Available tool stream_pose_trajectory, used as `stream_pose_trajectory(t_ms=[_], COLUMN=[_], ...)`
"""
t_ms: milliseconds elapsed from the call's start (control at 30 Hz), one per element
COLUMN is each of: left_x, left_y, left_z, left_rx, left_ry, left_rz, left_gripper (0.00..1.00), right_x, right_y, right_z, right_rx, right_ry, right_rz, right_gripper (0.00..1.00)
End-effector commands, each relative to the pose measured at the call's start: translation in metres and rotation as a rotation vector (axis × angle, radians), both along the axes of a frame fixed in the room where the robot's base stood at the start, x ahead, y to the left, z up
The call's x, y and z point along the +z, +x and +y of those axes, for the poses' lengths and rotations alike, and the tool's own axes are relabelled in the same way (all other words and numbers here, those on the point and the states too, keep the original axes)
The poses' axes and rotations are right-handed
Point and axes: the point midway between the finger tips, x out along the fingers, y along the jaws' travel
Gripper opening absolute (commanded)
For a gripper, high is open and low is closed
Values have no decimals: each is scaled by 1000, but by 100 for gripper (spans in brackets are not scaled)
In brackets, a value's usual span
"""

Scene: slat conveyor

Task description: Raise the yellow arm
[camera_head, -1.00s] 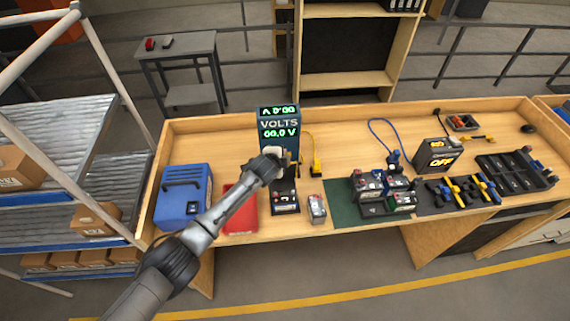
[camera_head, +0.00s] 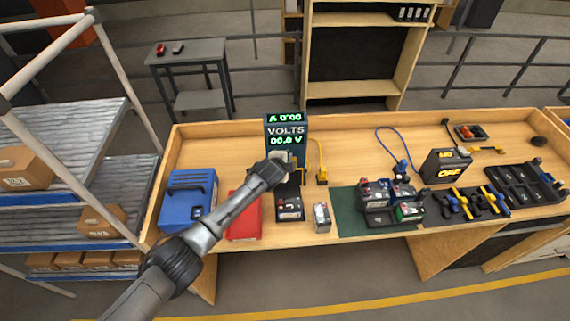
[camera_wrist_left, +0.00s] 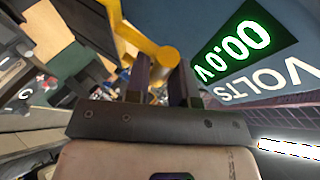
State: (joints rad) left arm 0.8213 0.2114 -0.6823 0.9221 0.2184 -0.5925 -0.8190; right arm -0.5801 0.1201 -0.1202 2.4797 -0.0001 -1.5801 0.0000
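The yellow arm (camera_wrist_left: 142,38) shows in the left wrist view as a bent bar with a rounded end, beside the blue tester (camera_wrist_left: 225,75) marked VOLTS. In the head view, the tester (camera_head: 286,130) stands on the bench and reads 00.0 V; my left gripper hides most of the arm there. My left gripper (camera_wrist_left: 163,72) has its dark fingers apart, with the arm's rounded end at or just beyond the fingertips. I cannot tell if they touch. In the head view my left gripper (camera_head: 284,162) is right in front of the tester, above a dark battery (camera_head: 290,208). My right gripper is not in view.
Several batteries sit on the green mat (camera_head: 352,222).

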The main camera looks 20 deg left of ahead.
Motion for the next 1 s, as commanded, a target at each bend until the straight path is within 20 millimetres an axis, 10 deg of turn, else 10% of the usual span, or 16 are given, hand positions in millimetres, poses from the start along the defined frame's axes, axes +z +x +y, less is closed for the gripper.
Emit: stream_pose_trajectory(t_ms=[433,1000], left_x=[-18,35], left_y=[-11,-72], left_z=[11,16], left_rx=[13,8], left_ry=[21,11], left_rz=[32,12], left_gripper=[29,29], right_x=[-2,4], right_y=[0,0], right_z=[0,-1], right_rx=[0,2], right_ry=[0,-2], right_rz=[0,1], right_gripper=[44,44])
